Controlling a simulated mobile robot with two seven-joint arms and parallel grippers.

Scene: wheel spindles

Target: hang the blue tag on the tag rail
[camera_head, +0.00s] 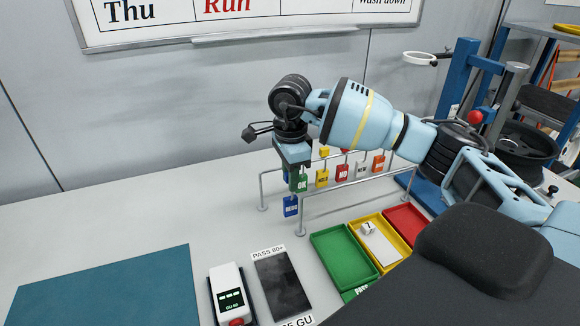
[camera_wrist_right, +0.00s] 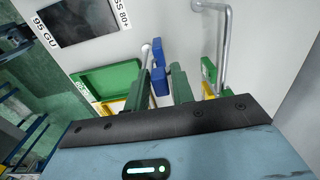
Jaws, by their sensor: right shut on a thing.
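The blue tag (camera_head: 290,207) hangs upright below my right gripper (camera_head: 287,170) in the head view. In the right wrist view the blue tag (camera_wrist_right: 160,82) shows between the two fingers of the right gripper (camera_wrist_right: 161,80), which is shut on it. The tag rail (camera_head: 350,181) is a grey metal frame on posts, with several coloured tags along it. The blue tag is at the left end of the rail, beside the green OK tag (camera_head: 302,183). I cannot tell whether it touches the rail. My left gripper is not in view.
Green (camera_head: 345,258), yellow (camera_head: 384,240) and red (camera_head: 408,223) trays lie in front of the rail. A white gauge (camera_head: 229,290), a dark plate (camera_head: 281,287) and a teal mat (camera_head: 105,290) lie further left.

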